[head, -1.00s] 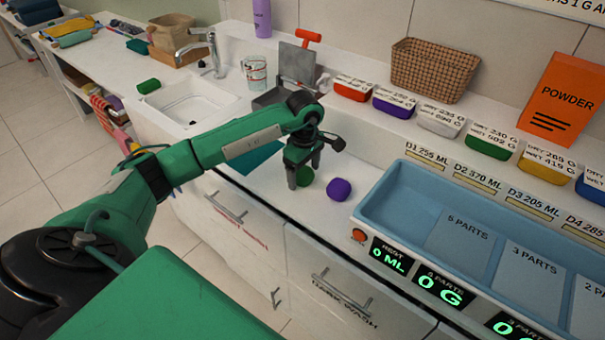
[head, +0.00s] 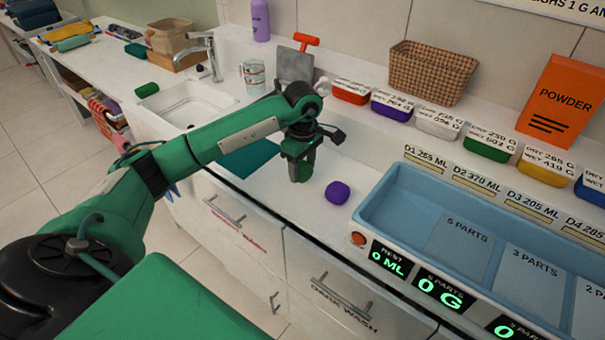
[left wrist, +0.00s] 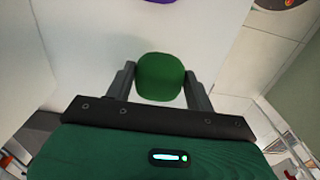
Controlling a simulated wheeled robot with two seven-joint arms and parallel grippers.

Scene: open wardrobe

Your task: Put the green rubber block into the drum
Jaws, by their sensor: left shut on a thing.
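The green rubber block (left wrist: 160,77) is rounded and sits between the two fingers of my left gripper (left wrist: 160,73) in the left wrist view. In the head view my left gripper (head: 301,171) is over the white counter, shut on the block (head: 304,173), whose surface is mostly hidden by the fingers. I cannot tell whether the block still touches the counter. I cannot make out a drum in these views. My right gripper is not in view.
A purple block (head: 338,192) lies just right of my left gripper. A blue tray (head: 378,203) stands farther right. Labelled bins (head: 437,120) line the back ledge. A sink (head: 187,104) and another green item (head: 146,89) are at the left.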

